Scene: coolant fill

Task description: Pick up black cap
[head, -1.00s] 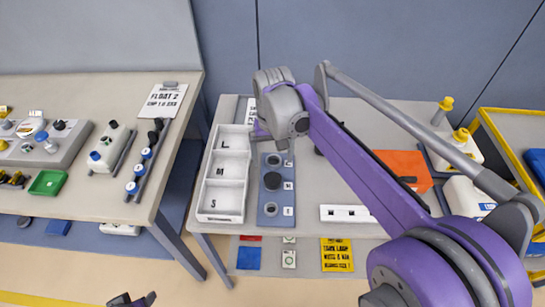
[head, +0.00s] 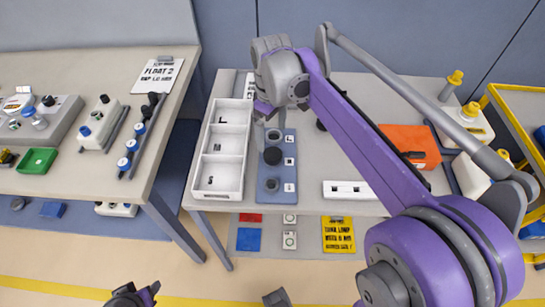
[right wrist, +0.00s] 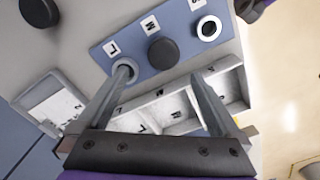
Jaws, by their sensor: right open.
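A round black cap (head: 272,155) sits at the middle, M-marked place of a blue plate (head: 270,190) on the table. The cap also shows in the right wrist view (right wrist: 163,53), just beyond and between my fingertips. My right gripper (right wrist: 158,72) is open and empty; its left finger overlaps the ring at the L place.
A white tray (head: 244,150) with several marked compartments stands left of the plate. Another dark round thing (right wrist: 40,12) lies on the table. An orange box (head: 412,143), a white strip (head: 348,190) and yellow-capped bottles (head: 470,112) are right. A second bench (head: 60,195) stands left.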

